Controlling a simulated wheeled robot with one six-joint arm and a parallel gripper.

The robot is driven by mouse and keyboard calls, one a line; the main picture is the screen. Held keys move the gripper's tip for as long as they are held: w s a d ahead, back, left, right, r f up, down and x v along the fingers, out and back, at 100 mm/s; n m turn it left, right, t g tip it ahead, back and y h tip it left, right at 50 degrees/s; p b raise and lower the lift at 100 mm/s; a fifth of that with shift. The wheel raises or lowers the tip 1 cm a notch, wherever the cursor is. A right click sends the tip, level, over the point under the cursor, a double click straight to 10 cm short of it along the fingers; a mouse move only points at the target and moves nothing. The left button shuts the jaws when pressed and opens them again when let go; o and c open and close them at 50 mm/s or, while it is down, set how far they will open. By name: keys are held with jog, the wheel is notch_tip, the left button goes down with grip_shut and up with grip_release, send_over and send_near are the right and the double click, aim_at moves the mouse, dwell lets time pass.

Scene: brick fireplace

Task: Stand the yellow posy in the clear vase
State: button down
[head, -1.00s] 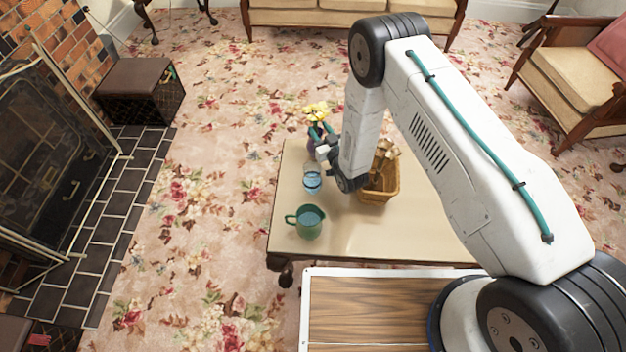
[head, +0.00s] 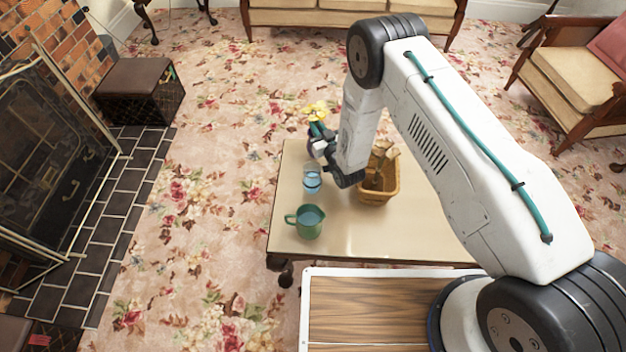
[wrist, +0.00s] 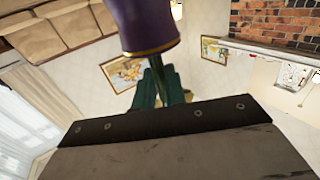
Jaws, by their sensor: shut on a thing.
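The yellow posy (head: 315,111) shows its blooms just above my gripper's teal fingers at the far left of the low table. My gripper (head: 317,130) is shut on its green stem. In the wrist view, which looks upside down, the stem (wrist: 153,62) runs from between the fingers (wrist: 158,86) to the mouth of a purple vase with a gold rim (wrist: 148,25). I cannot tell how deep the stem sits in it. The blooms are hidden there. The clear vase (head: 311,181), with blue water, stands on the table, nearer than my gripper.
A green jug (head: 309,222) stands in front of the clear vase. A wooden basket (head: 379,184) with things in it is right of the clear vase, close to my arm. The low table (head: 400,225) is bare at its front and right.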

jog(key=shift+r, duration=7.5)
